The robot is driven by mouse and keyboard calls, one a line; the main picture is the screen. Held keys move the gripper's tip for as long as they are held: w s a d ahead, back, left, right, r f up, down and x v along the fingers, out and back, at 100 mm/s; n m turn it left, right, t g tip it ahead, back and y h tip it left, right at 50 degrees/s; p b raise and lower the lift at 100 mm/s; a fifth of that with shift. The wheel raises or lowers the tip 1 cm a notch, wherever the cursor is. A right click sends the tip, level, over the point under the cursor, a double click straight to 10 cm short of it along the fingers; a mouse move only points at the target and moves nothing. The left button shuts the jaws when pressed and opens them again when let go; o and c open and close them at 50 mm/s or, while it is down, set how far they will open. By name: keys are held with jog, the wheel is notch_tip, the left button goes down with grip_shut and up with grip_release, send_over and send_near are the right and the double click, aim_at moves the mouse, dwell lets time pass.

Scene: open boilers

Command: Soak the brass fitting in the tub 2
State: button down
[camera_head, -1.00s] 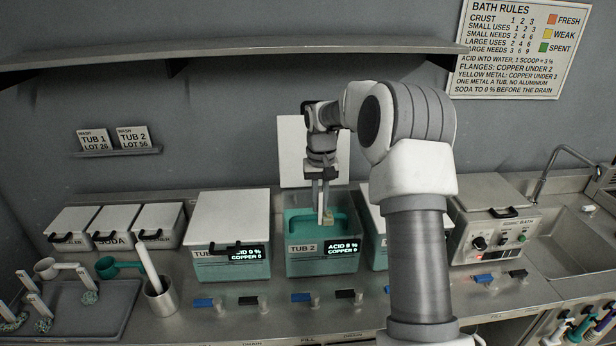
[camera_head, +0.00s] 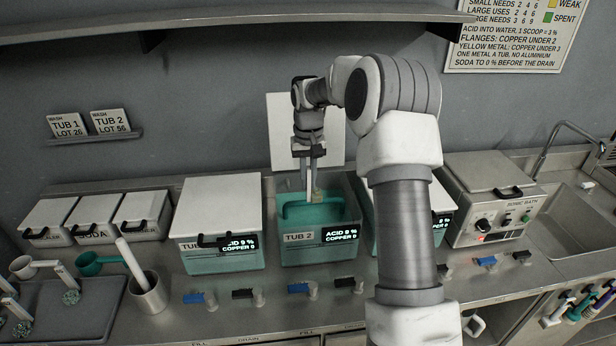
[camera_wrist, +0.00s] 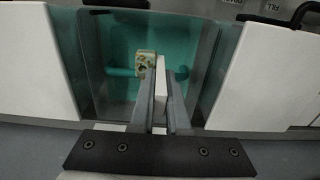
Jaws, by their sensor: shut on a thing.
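Tub 2 (camera_head: 292,254) is an open clear-walled tub of teal liquid, with its white lid (camera_head: 283,125) upright behind it. Its display appears to read acid 9 %, copper 0; the digits are small. My gripper (camera_head: 313,192) points down into the tub's opening. It is shut on the pale handle of the yellowish, spotted brass fitting (camera_wrist: 146,65). In the head view the fitting (camera_head: 319,194) is small, beside the fingertips. A teal curved handle (camera_head: 298,208) lies in the tub by it. I cannot tell whether the fitting touches the liquid.
A closed tub (camera_head: 220,208) stands close on the left and another (camera_head: 442,200) on the right, partly behind my arm. The sonic bath (camera_head: 495,205) and a sink (camera_head: 575,215) are farther right. Lidded bins (camera_head: 93,218), a cup (camera_head: 148,296) and a tray (camera_head: 75,330) are left.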

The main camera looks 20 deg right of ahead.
jog(key=shift+f+b, duration=4.65)
jog(key=shift+f, duration=3.2)
jog(key=shift+r+p, duration=5.1)
jog(key=shift+r, duration=2.65)
